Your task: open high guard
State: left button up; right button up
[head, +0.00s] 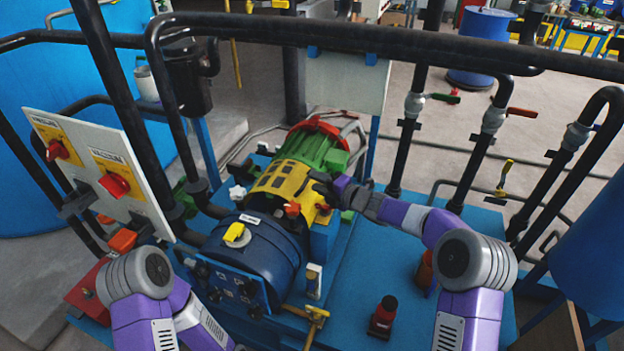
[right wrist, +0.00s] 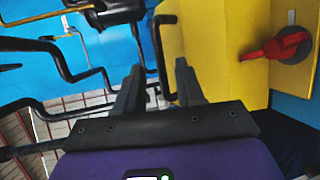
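The yellow guard (head: 277,180) sits over the middle of the machine, between a green motor part and a dark blue drum, and looks closed. It fills the upper right of the right wrist view (right wrist: 215,50). A black bar handle (right wrist: 158,45) stands on its side there. My right gripper (head: 318,183) is at the guard's right side. In the right wrist view its two fingers (right wrist: 158,66) are apart, with the handle showing between and beyond their tips; I cannot tell if they touch it. My left arm is at lower left, its gripper out of view.
A red lever (right wrist: 275,47) is beside the guard. A dark blue drum (head: 255,262) with a yellow knob (head: 236,233) is in front. A switch panel (head: 98,170) stands left. Black pipes (head: 380,40) cross above.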

aim_at(290, 188)
jog(key=shift+x, duration=1.5)
jog(key=shift+c, duration=0.3)
grip_shut()
